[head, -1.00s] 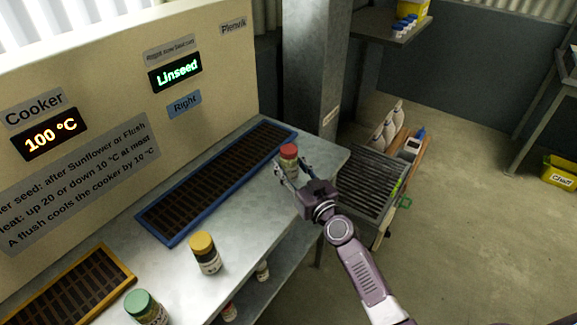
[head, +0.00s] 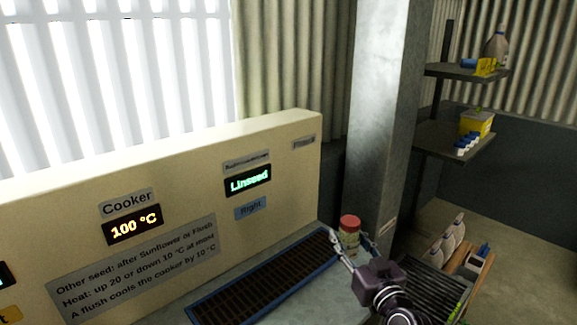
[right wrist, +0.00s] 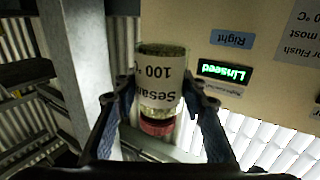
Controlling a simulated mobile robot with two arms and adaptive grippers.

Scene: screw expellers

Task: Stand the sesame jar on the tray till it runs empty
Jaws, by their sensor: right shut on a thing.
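The sesame jar (head: 349,223) has a red lid and a pale label. My right gripper (head: 351,243) is shut on it and holds it lid up in the head view. In the right wrist view the jar (right wrist: 160,88) appears lid down between the fingers (right wrist: 159,100), its label reading Sesame and 100 °C. The blue-rimmed tray (head: 262,288) with a dark grate lies on the bench, under the blue Right sign. The jar shows at the tray's far right end; its height above the bench is unclear. My left gripper is out of view.
The cooker panel (head: 165,240) behind the tray reads 100 °C. A display (head: 248,181) reads Linseed. A grey pillar (head: 383,110) stands close behind the jar. Shelves (head: 452,138) with a yellow box and bottles are at the right.

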